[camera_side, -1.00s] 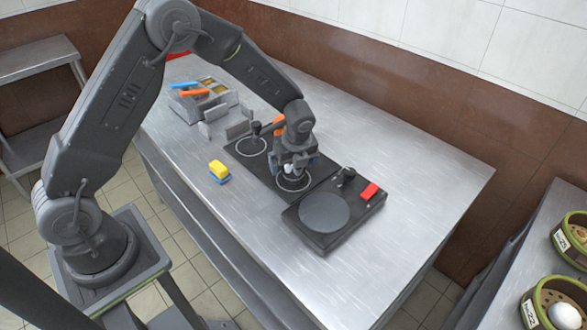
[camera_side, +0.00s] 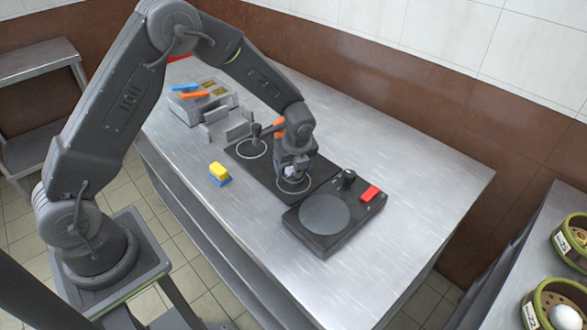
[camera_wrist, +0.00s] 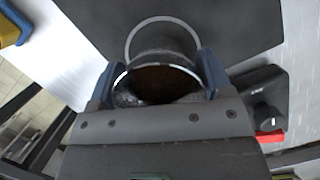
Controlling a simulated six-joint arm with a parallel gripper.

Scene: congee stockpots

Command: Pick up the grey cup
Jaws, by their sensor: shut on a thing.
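The grey cup (camera_wrist: 158,82) has a round metallic rim and a dark brownish inside in the wrist view. My gripper (camera_wrist: 156,76) is shut on it, one blue finger on each side of the rim. In the side view my gripper (camera_side: 293,170) points down at the near white ring (camera_side: 292,188) on the black mat (camera_side: 268,178) and hides most of the cup. I cannot tell whether the cup's base touches the mat.
A black unit with a round grey plate (camera_side: 324,214), a knob (camera_side: 348,177) and a red block (camera_side: 370,193) sits to the right. A yellow-and-blue sponge (camera_side: 219,172) lies left. A grey container (camera_side: 203,105) stands at the back left. The right end of the table is clear.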

